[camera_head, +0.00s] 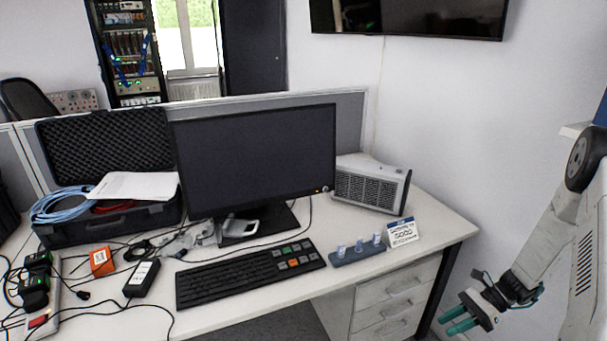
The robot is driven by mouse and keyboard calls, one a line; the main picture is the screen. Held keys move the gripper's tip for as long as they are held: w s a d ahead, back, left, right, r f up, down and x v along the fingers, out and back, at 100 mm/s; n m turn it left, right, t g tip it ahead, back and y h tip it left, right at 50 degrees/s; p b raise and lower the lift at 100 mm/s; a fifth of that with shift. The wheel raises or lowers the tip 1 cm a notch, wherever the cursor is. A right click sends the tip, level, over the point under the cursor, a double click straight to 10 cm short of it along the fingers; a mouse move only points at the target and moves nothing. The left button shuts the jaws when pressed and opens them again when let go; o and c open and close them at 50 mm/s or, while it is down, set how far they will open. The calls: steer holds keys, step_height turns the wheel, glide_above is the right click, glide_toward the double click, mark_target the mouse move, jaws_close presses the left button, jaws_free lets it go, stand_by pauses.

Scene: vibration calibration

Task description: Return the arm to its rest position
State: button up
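My gripper (455,324) is at the lower right of the head view, at the end of my arm. Its two teal fingers are apart, with a gap between them and nothing visible in it. It hangs beside the right end of the desk (437,222), apart from the desk edge and the drawers. The arm comes down from the right edge of the picture, bent at a dark joint, in front of the white wall.
A monitor (255,155), keyboard (250,274), blue holder with several small pieces (358,256), small sign (402,232) and grey vented box (371,186) stand on the desk. An open black case (105,225) and cables crowd the left. A wall screen (410,17) hangs above.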

steer(key=s+a+r+n+g+h, duration=0.15)
steer(key=r+n, duration=0.25)
steer(key=r, duration=0.4)
steer(key=s+a+r+n+h, duration=0.3)
steer(key=r+n, duration=0.1)
steer(key=r, duration=0.3)
steer(key=s+a+r+n+g+h, duration=0.1)
steer(key=s+a+r+n+h, duration=0.2)
steer(key=r, duration=0.5)
steer(key=s+a+r+n+t+h, duration=0.2)
steer(key=s+a+r+n, duration=0.1)
steer(key=s+r, duration=0.3)
steer(key=s+a+r+n+t+h, duration=0.3)
steer(key=s+r+n, duration=0.3)
steer(key=r, duration=0.3)
steer(key=shift+s+a+t, duration=0.35)
steer(key=shift+s+a, duration=0.15)
steer(key=shift+s, duration=0.3)
steer(key=shift+r, duration=0.1)
